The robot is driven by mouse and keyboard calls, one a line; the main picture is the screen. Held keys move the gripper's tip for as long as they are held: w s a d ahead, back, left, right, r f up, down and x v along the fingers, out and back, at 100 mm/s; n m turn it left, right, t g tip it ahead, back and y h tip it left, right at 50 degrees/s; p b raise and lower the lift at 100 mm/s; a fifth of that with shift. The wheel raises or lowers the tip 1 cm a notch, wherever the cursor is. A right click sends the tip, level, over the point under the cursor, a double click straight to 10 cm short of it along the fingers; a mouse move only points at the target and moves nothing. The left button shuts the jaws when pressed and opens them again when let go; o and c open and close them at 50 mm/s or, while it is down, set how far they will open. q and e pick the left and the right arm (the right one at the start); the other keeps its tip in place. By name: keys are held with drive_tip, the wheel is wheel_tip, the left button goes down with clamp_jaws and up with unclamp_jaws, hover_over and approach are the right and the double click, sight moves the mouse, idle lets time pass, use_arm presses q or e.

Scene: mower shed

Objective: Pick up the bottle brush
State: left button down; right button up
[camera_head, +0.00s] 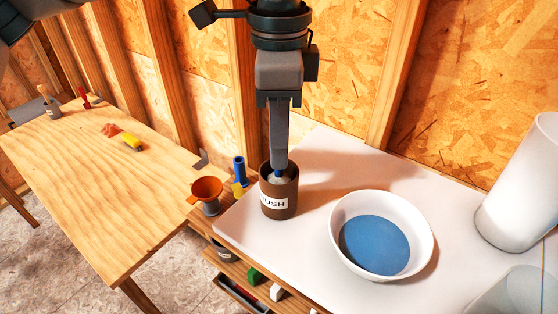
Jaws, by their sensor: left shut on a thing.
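A brown cup (279,200) with a white label, its visible letters ending in "USH", stands on the white worktop. My left gripper (279,168) points straight down into the cup's mouth and is shut on the bottle brush (279,174). The rest is hidden by the fingers and the cup wall. The lower end of the brush still appears to be inside the cup. My right gripper is not in view.
A white bowl (426,240) with a blue inside stands right of the cup. A white cylinder (520,180) stands at the far right. An orange funnel (207,189) and a blue-handled tool (239,170) are close left. A wooden table (90,190) is further left.

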use_arm(q)
drive_tip(key=shift+r, duration=0.55)
wheel_tip(320, 180, up, 9)
drive_tip(key=b, duration=0.2)
drive_tip(key=shift+b, duration=0.4)
drive_tip(key=shift+f, duration=0.1)
idle(0.7)
